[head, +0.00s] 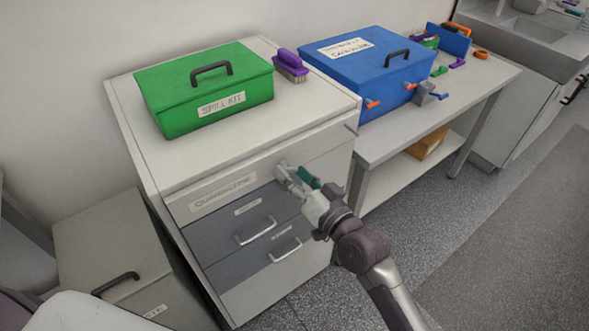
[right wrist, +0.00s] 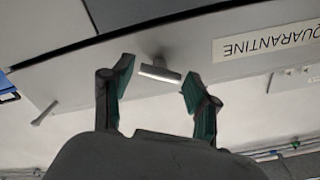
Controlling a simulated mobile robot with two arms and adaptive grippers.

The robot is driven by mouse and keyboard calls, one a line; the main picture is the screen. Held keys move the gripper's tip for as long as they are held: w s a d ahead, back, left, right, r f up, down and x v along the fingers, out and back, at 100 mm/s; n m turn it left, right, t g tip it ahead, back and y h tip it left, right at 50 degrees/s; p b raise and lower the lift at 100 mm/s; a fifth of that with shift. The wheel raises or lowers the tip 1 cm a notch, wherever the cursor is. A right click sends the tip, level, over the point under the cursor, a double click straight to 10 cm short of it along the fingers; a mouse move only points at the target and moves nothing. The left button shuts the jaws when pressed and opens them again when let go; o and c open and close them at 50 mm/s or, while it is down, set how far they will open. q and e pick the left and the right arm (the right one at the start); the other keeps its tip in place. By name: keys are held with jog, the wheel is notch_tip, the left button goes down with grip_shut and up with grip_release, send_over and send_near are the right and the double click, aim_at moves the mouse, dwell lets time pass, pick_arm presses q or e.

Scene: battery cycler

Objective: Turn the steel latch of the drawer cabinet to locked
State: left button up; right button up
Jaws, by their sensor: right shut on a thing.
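The drawer cabinet (head: 330,150) is pale with a "QUARANTINE" label (head: 222,194), which shows upside down in the right wrist view (right wrist: 268,38). The steel latch (right wrist: 160,73) is a short bar on a stub on the cabinet front. In the right wrist view the bar lies roughly crosswise between my fingertips, slightly tilted. In the head view the gripper mostly hides the latch. My left gripper is out of view.
Two grey drawers with bar handles (head: 254,231) sit below the label, both closed. A green spill kit box (head: 205,90) and a purple brush (head: 290,66) stand on top. A blue box (head: 365,62) stands on the bench at right. A grey bin (head: 110,235) stands left.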

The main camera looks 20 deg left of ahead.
jog(key=m+p, duration=0.1)
jog(key=m, duration=0.4)
jog(key=shift+r+m+p, duration=0.1)
jog(key=shift+m+p, duration=0.2)
jog(key=shift+p, duration=0.1)
jog(key=m+p, duration=0.1)
jog(key=m, duration=0.5)
dwell(0.3)
jog(key=o, duration=1.2)
jog(key=shift+c, duration=0.2)
jog(key=v, duration=1.2)
